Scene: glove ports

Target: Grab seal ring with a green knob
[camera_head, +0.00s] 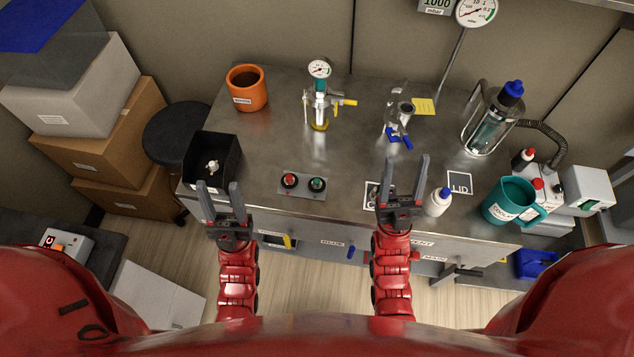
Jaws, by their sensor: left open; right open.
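The green knob (318,184) sits on a dark round base, on a small grey plate at the front edge of the metal table. The ring under it is too small to make out. A red knob (290,181) sits on the same plate, just to its left. My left gripper (219,187) is open and empty, left of the plate, in front of the black box. My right gripper (406,165) is open and empty, right of the plate, over the table's front edge, partly hiding a marked square.
A black open box (212,158) stands at the table's left. An orange pot (247,88), a gauge fitting (320,95) and a clear glass piece with a blue clip (399,138) stand behind. A white bottle (438,203) and teal jug (513,201) are right. The table middle (290,135) is clear.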

